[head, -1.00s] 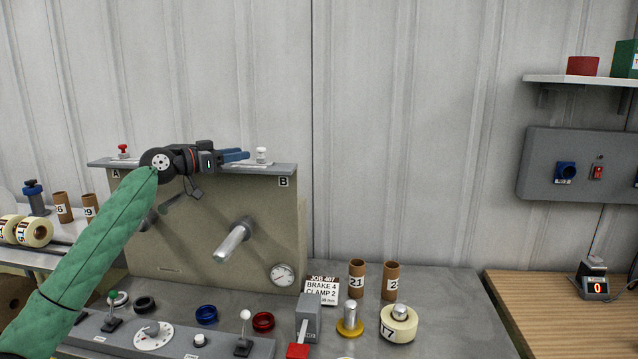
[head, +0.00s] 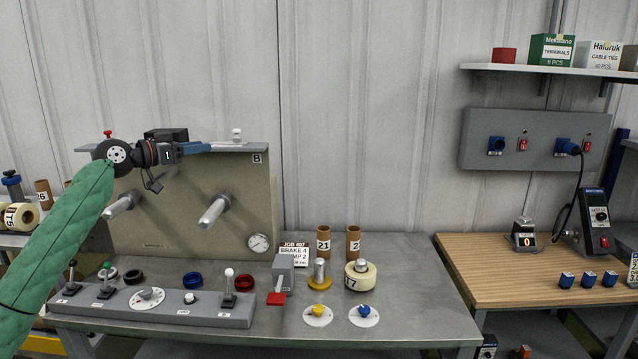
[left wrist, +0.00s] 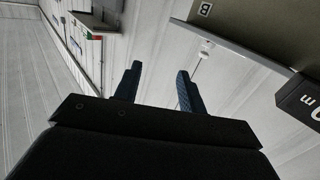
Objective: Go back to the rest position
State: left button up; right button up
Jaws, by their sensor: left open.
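My left gripper (head: 196,148) is in front of the top of the beige panel (head: 155,235), close to its upper ledge. Its blue fingers point right, toward the white knob (head: 237,135) near the B label. In the left wrist view the two blue fingers (left wrist: 156,85) stand apart with nothing between them. The panel's ledge and B label (left wrist: 205,9) show to the right of the fingers there. My green-sleeved left arm comes in from the lower left. My right gripper is in neither view.
Two metal spindles (head: 215,210) stick out from the panel. A control strip (head: 150,308) with levers and a dial runs along the front of the grey bench (head: 400,290). Cardboard tubes (head: 323,243) and a tape roll (head: 360,277) stand to the right. A wooden table (head: 540,275) is further right.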

pick_arm(q)
jog(key=s+d+f+n+y, duration=0.1)
jog(key=s+f+n+y, duration=0.15)
jog(key=f+y, duration=0.7)
jog(key=s+d+f+n+y, duration=0.1)
jog(key=s+d+f+y, duration=0.15)
jog(key=f, duration=1.45)
jog(key=s+d+f+n+g+y, duration=0.1)
jog(key=s+d+f+g, duration=0.1)
jog(key=s+f, duration=0.7)
jog(key=s+d+f+n+g+y, duration=0.15)
jog(key=s+f, duration=0.35)
jog(key=f, duration=0.8)
jog(key=s+d+f+g, duration=0.2)
jog(key=s+d+f, duration=0.1)
jog(key=s+f, duration=0.6)
jog(key=s+d+f+g+h, duration=0.1)
jog(key=s+d+f+g, duration=0.1)
jog(key=s+f, duration=0.8)
jog(key=s+d+f+g+h, duration=0.1)
jog(key=s+d+f+g, duration=0.2)
jog(key=s+f, duration=0.7)
jog(key=s, duration=1)
jog(key=shift+s+d+n, duration=0.2)
jog(key=shift+d+n, duration=0.2)
jog(key=shift+f+h, duration=0.1)
jog(key=shift+h, duration=0.15)
